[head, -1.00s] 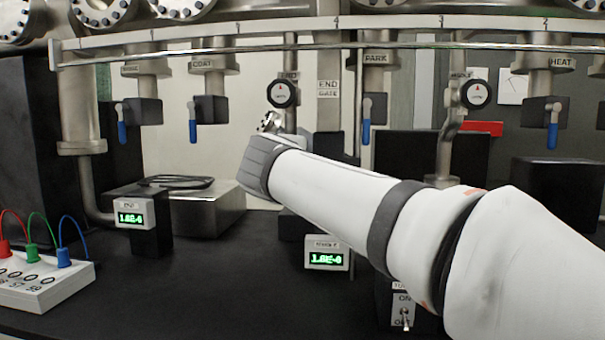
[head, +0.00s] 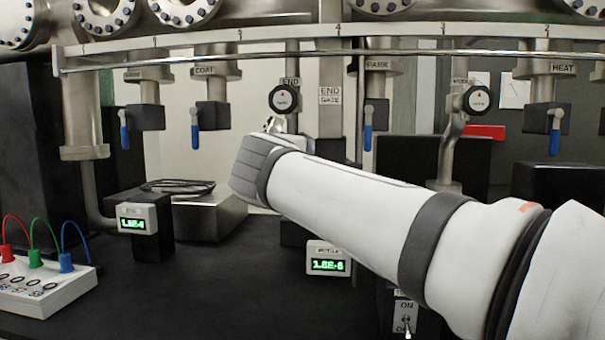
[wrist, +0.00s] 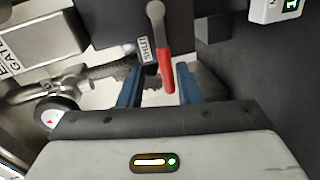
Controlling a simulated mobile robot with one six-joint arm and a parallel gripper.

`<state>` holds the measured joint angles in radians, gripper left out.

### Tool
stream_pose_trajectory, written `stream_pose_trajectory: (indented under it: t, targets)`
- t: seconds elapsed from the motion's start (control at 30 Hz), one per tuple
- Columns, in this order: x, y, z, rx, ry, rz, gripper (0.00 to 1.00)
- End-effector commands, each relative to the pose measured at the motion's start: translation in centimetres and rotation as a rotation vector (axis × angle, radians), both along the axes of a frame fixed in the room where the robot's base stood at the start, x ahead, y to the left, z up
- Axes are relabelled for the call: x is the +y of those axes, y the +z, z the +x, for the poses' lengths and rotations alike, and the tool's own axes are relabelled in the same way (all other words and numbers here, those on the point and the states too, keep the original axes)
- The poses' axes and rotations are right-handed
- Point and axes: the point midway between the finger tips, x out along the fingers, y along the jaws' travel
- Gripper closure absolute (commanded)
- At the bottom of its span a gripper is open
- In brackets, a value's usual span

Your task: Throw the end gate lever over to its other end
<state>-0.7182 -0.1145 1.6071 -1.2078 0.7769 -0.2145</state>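The end gate lever (wrist: 165,62) has a red grip and a grey metal arm. In the wrist view it stands between the two blue fingers of my gripper (wrist: 159,74), which are apart with a gap on each side of the grip. A small plate (wrist: 147,50), seemingly reading SHUT, is just left of the lever. The END GATE label (head: 330,95) hangs behind my arm in the head view and shows partly at the left of the wrist view. In the head view my wrist hides the lever and my fingers.
A round END gauge (head: 285,99) hangs just above my wrist. Blue-handled valves (head: 194,130) hang along the pipe rail. Readout boxes (head: 327,262), a toggle switch (head: 406,318) and a plug box (head: 40,285) stand on the black bench, which is bare at front centre.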

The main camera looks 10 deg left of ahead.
Motion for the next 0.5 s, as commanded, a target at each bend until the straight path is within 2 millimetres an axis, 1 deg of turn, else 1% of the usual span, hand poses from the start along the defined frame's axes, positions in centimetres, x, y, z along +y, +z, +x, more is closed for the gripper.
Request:
stream_pose_trajectory:
  t: [0.03,0.2,0.3,0.5]
  targets:
    - [0.1,0.4,-1.0,-0.002,0.005,0.001,0.69]
    - [0.1,0.8,-3.4,-0.002,0.003,0.0,0.69]
    - [0.1,0.9,-4.1,-0.002,0.002,0.0,0.69]
    - [0.0,0.9,-4.3,-0.001,0.0,0.0,0.69]
